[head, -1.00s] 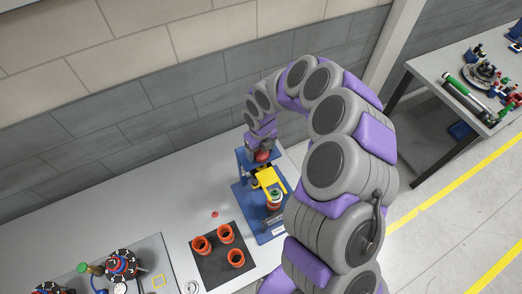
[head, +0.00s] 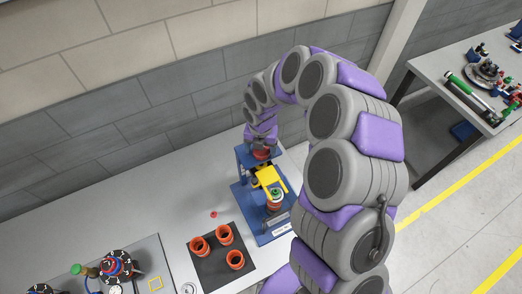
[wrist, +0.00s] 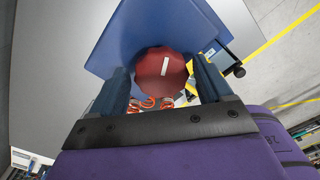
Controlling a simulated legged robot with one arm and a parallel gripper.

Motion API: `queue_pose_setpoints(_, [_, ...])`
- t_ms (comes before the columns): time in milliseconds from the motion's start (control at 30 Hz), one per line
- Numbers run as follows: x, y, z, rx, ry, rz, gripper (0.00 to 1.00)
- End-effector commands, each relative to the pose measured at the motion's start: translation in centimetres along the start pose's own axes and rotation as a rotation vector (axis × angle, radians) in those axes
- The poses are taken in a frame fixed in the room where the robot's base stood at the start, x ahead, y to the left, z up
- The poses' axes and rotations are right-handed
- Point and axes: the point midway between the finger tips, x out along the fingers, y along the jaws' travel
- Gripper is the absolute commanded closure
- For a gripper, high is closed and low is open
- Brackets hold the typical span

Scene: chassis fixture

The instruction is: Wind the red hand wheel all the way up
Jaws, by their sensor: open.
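The red hand wheel (wrist: 160,72), with a white bar mark on its top, sits on top of a blue fixture (wrist: 115,35). In the wrist view the wheel lies between the two fingers of my gripper (wrist: 162,84), which is open around it; a gap shows at least on the left side. In the head view my gripper (head: 261,140) is above the blue fixture (head: 243,158), pointing down, and the wheel (head: 261,154) shows just under it. A yellow part (head: 268,178) sticks out of the fixture above an orange-and-green piece (head: 275,197) on the blue base.
A dark mat (head: 213,268) with orange cups (head: 224,235) lies left of the fixture, with a small red piece (head: 213,214) behind it. Black-and-red round parts (head: 117,266) stand further left. A brick wall (head: 150,140) is close behind the bench.

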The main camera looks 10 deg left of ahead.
Motion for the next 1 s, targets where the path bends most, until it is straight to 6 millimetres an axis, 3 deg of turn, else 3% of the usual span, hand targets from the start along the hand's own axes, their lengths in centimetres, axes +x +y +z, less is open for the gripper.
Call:
queue_pose_setpoints(700, [0.03, -0.1, 0.07, 0.585, -0.002, 0.001, 0.21])
queue_pose_setpoints(967, [-0.11, -0.05, 0.03, 0.623, 0.0, 0.002, 0.21])
queue_pose_setpoints(1000, [-0.11, -0.05, 0.03, 0.623, 0.0, 0.002, 0.25])
